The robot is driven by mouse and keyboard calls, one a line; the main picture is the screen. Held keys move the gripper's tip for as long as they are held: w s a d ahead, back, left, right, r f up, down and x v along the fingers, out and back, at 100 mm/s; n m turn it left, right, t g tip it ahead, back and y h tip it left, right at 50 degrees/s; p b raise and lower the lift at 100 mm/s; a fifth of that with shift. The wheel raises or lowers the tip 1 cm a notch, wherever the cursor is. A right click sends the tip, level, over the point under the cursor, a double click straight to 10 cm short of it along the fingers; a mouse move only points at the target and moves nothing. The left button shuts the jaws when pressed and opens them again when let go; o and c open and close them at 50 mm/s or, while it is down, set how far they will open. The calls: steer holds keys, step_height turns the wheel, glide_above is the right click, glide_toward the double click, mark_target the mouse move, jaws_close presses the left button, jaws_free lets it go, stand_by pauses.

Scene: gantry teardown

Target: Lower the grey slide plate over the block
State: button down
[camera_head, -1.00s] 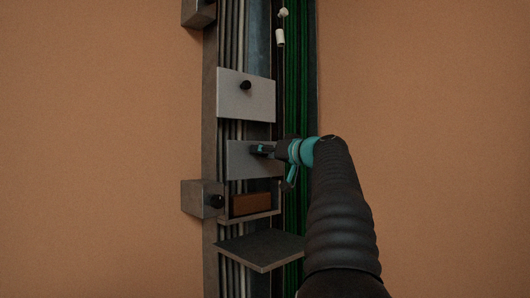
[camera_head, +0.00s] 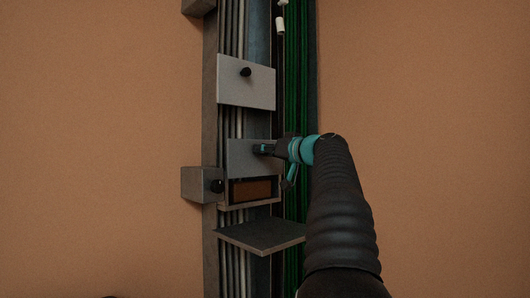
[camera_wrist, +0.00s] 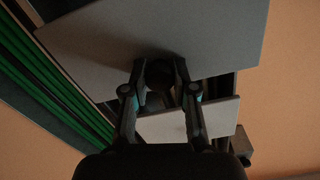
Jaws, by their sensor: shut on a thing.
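The grey slide plate (camera_head: 243,150) stands upright in the channel in the head view. My gripper (camera_head: 266,149) is shut on the black knob on its face. In the wrist view the fingers (camera_wrist: 158,78) close on the knob (camera_wrist: 158,73), with the plate (camera_wrist: 190,32) filling the top. The brown block (camera_head: 252,190) sits in a shallow grey frame (camera_head: 250,206) just below the plate. The plate's lower edge is level with the block's top edge in the picture. I cannot tell the depth gap between them.
A lighter plate with a black knob (camera_head: 243,92) hangs above; it also shows in the wrist view (camera_wrist: 190,121). A grey box with a knob (camera_head: 198,184) juts out at left. A dark shelf (camera_head: 260,235) sticks out below. Green cables (camera_head: 298,85) run along the right.

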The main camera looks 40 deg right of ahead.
step_height(320, 180, down, 9)
steer(key=b, duration=0.8)
steer(key=shift+f, duration=0.1)
steer(key=c, duration=0.9)
jaws_free()
steer(key=shift+d, duration=0.1)
steer(key=shift+s, duration=0.1)
steer(key=s, duration=1.1)
steer(key=shift+s+d, duration=0.4)
